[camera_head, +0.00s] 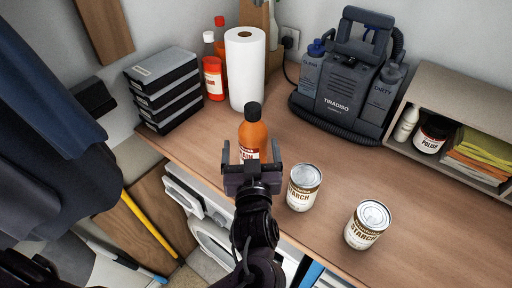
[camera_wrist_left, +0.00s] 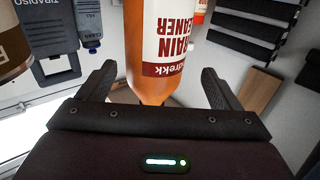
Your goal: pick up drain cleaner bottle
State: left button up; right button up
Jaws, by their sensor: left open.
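The drain cleaner bottle (camera_head: 252,133) is orange with a black cap and a white and dark red label. It stands upright on the wooden counter in the head view. In the left wrist view the bottle (camera_wrist_left: 164,50) appears upside down, between the two fingers. My left gripper (camera_head: 251,152) is open, with one finger on each side of the bottle and visible gaps to it. The gripper hides the bottle's lower part in the head view. My right gripper is not in view.
Two starch cans (camera_head: 304,187) (camera_head: 368,224) stand right of the gripper. A paper towel roll (camera_head: 245,70) and red bottles (camera_head: 213,77) stand behind, beside stacked black cases (camera_head: 165,88). A dark carpet cleaner (camera_head: 348,85) and a shelf (camera_head: 455,95) are at the right.

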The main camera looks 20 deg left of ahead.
pick_arm(q)
jog(key=shift+w+a+b, duration=0.25)
jog(key=shift+w+b, duration=0.2)
jog(key=shift+w+f+b, duration=0.1)
jog(key=shift+w+b, duration=0.35)
jog(key=shift+w, duration=0.35)
jog(key=x, duration=0.1)
jog(key=b+x, duration=0.1)
jog(key=x, duration=0.1)
jog(key=shift+w+d+f, duration=0.1)
jog(key=shift+d+f, duration=0.05)
jog(key=shift+d, duration=0.05)
jog(key=shift+w+a, duration=0.2)
jog(key=c, duration=1.2)
grip_shut()
jog(key=shift+r, duration=0.25)
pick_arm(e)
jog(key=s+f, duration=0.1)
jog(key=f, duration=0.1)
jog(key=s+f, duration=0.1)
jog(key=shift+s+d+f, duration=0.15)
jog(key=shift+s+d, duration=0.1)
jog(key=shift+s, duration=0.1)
